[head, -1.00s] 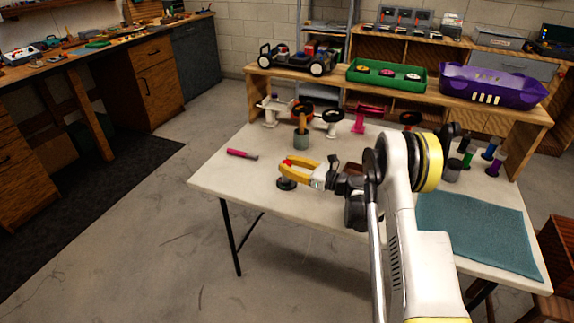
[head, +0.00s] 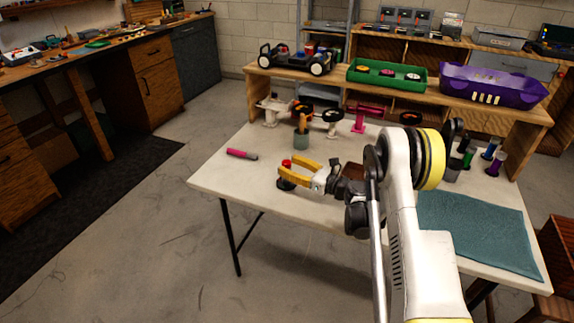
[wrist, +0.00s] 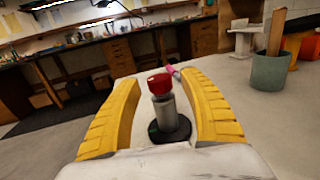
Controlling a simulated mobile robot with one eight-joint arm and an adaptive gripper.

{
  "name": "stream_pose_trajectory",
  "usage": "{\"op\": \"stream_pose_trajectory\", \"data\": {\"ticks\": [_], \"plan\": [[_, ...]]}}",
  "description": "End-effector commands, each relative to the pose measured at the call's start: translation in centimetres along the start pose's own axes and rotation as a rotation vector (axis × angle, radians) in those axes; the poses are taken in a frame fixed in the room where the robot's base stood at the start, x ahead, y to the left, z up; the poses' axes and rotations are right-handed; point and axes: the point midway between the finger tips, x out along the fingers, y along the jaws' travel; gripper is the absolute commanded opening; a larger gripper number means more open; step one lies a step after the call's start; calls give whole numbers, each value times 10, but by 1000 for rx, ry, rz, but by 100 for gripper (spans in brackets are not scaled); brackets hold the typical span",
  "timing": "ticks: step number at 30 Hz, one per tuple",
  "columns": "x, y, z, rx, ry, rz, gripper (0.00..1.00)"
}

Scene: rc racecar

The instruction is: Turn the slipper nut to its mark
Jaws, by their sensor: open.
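The slipper nut, as far as I can tell, is the red cap (wrist: 159,84) on top of a grey post with a round dark base (wrist: 169,130), standing upright on the white table. It also shows in the head view as a small red spot (head: 286,163) by the yellow fingers. My gripper (wrist: 163,82) is open, with one yellow finger on each side of the red cap and a visible gap on both sides. In the head view, my gripper (head: 296,170) lies low over the table's left part. No mark on the nut or base can be made out.
A pink-handled tool (head: 241,154) lies left on the table. A grey-green cup (head: 301,141) with a wooden handle in it stands behind my gripper. A teal mat (head: 480,236) lies at right. A wooden shelf (head: 400,94) spans the back; the front left tabletop is clear.

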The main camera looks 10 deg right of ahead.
Motion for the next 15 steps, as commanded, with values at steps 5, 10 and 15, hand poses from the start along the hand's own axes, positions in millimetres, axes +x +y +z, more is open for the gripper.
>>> {"op": "stream_pose_trajectory", "data": {"ticks": [5,10,15], "plan": [[-39,-1,0,0,0,-5,51],[-76,-1,0,0,0,-5,51],[-100,0,0,0,0,-3,51]]}}
